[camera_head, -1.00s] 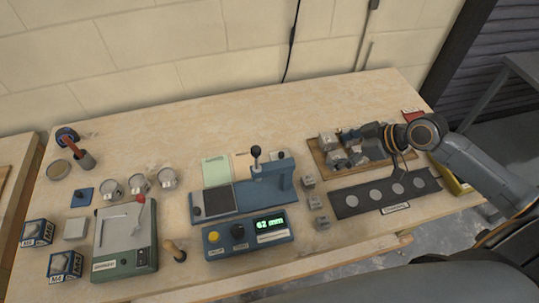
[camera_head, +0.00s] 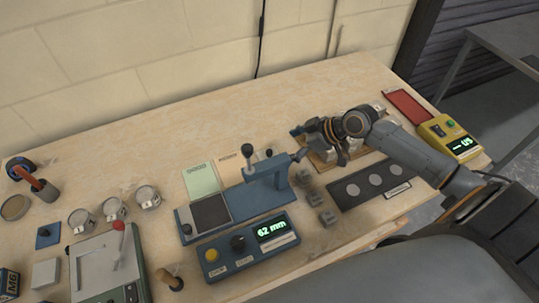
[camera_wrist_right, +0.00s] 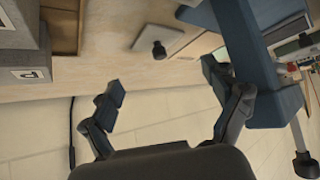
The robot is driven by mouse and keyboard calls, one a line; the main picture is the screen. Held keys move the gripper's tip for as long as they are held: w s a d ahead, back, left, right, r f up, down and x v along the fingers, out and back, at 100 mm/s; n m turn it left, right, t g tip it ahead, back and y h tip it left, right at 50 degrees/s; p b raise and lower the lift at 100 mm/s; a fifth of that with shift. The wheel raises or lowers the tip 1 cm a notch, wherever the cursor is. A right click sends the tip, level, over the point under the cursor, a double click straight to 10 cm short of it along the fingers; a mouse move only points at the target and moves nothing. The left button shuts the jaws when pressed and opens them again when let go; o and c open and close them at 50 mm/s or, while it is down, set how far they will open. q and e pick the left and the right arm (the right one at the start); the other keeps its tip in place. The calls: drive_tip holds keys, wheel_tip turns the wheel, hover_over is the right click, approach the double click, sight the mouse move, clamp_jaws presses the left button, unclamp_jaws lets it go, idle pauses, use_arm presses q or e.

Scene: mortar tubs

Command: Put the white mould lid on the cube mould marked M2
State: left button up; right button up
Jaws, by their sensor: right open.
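The white mould lid (camera_head: 267,154), with its dark knob, lies behind the blue press and partly shows in the head view. In the right wrist view the lid (camera_wrist_right: 174,42) lies flat on the bench beside the blue press. My right gripper (camera_head: 319,146) is open and empty, above the bench to the right of the lid. In the wrist view its fingers (camera_wrist_right: 163,88) are spread with nothing between them. A dark blue box mould (camera_head: 9,283) is cut off at the lower left edge; its label looks like M6. I cannot make out M2. My left gripper is out of view.
The blue press (camera_head: 245,203) and a control box reading 62 mm (camera_head: 251,246) stand mid-bench. A wooden tray (camera_head: 372,147) with grey cubes is under my right arm. Several small grey blocks (camera_head: 314,198) stand beside a black strip (camera_head: 352,199).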

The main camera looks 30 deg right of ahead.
sight(271, 152)
drive_tip(key=x, duration=0.3)
drive_tip(key=shift+w+a, duration=0.1)
drive_tip(key=shift+w, duration=0.05)
drive_tip(key=shift+w+a+p, duration=0.15)
drive_tip(key=shift+p, duration=0.2)
drive_tip(key=p+x, duration=0.1)
drive_tip(key=x, duration=0.3)
drive_tip(key=shift+w, duration=0.15)
drive_tip(key=shift+w+a+f, duration=0.15)
drive_tip(key=shift+f, duration=0.1)
drive_tip(key=shift+c, duration=1)
drive_tip(key=shift+s, duration=0.2)
clamp_jaws()
